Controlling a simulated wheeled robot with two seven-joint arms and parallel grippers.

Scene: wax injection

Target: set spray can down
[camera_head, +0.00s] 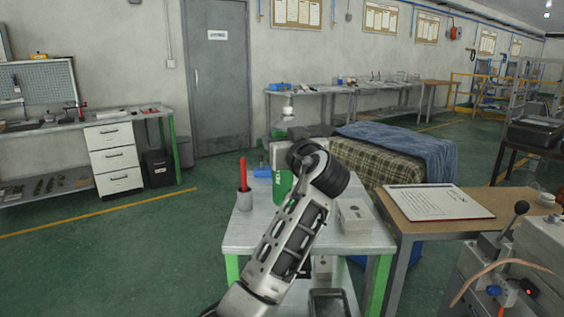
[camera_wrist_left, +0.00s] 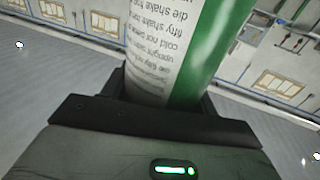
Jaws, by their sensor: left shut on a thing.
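The spray can (camera_head: 282,184) is green with a white label and a pale top, and stands about upright over the small grey table (camera_head: 240,235). My left gripper (camera_head: 282,150) is shut around the can's middle. In the left wrist view, the can (camera_wrist_left: 185,45) shows its printed white label and green side between the dark fingers (camera_wrist_left: 160,95). My forearm hides part of the can's lower end in the head view, so I cannot tell whether it touches the tabletop. My right gripper is not in view.
On the small table, a grey cup (camera_head: 244,201) with a red stick stands left, a blue item (camera_head: 262,172) at the back, and a pale box (camera_head: 353,215) right. A wooden table (camera_head: 420,222) adjoins at right. A blanket-covered block (camera_head: 385,160) stands behind.

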